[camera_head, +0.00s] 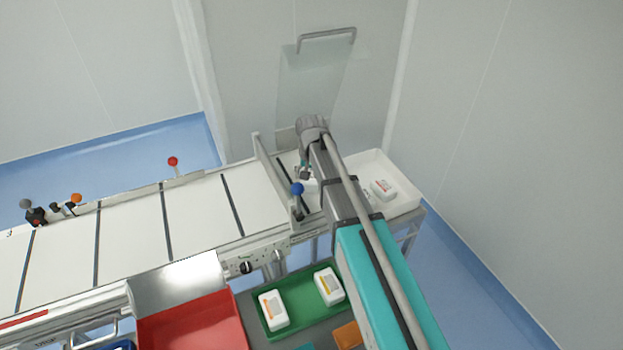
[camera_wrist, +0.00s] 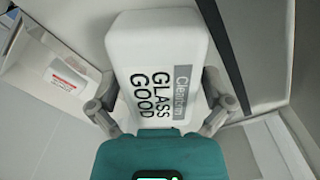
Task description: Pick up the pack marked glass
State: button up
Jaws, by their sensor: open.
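The pack marked glass (camera_wrist: 160,65) is white with rounded corners and reads "GLASS GOOD" beside a grey label strip. It fills the middle of the wrist view. My gripper (camera_wrist: 164,108) is open, with one finger on each side of the pack's lower part. Whether the fingers touch the pack I cannot tell. In the head view the pack (camera_head: 311,186) shows only in part at the right end of the conveyor, and my arm hides much of it and most of my gripper.
A white tray (camera_head: 400,208) with another white pack (camera_head: 382,190) stands right of the conveyor (camera_head: 135,235). A blue-knobbed lever (camera_head: 297,189) rises close to my gripper. A green tray (camera_head: 298,292) with two packs and a red bin (camera_head: 195,325) are in front.

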aim_at(311, 172)
jog(key=c, duration=1)
jog(key=shift+r, duration=0.1)
notch_tip(311, 172, up, 10)
jog(key=p, duration=1)
dwell(0.5)
